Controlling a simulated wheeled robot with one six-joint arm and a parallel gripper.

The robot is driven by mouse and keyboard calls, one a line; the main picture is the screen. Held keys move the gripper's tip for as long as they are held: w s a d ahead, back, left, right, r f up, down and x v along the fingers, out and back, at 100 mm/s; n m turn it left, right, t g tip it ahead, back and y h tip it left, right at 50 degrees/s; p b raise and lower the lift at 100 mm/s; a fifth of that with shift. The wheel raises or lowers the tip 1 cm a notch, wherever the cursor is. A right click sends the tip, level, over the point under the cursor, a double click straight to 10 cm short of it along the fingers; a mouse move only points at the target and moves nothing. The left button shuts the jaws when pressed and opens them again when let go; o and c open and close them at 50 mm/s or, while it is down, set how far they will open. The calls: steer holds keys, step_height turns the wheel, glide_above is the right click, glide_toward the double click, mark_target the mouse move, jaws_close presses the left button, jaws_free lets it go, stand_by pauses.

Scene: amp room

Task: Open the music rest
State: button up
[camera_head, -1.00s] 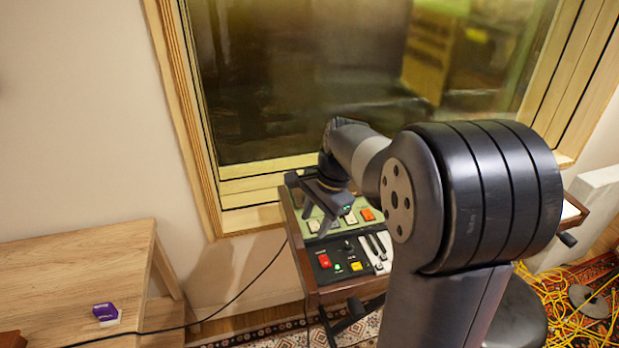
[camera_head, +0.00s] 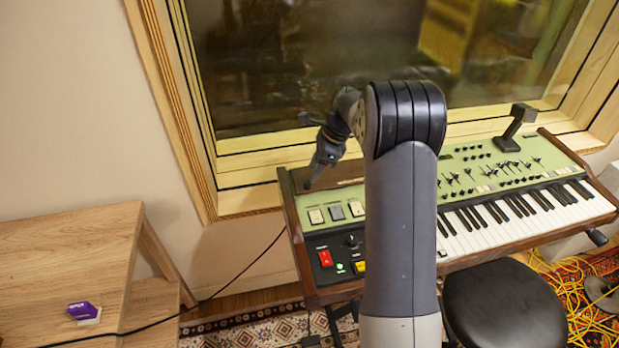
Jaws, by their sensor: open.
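The keyboard (camera_head: 322,284) has a green top panel, white and black keys and a dark wooden case. It stands under the window. A brown strip (camera_head: 288,183) shows along the back left edge of its top; I cannot tell for sure whether this is the music rest, and my arm hides much of the back edge. My gripper (camera_head: 308,186) is open, pointing down at the back left corner of the keyboard, close to the strip. I cannot tell whether it touches. Its fingers overlap in this view.
A black angled piece (camera_head: 515,127) stands up at the keyboard's back right. A black round stool (camera_head: 503,305) is in front of the keys. Yellow cables (camera_head: 570,290) lie on the floor at right.

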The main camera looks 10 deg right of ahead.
mark_target(307, 182)
steer(key=shift+x, duration=2.35)
jaws_close()
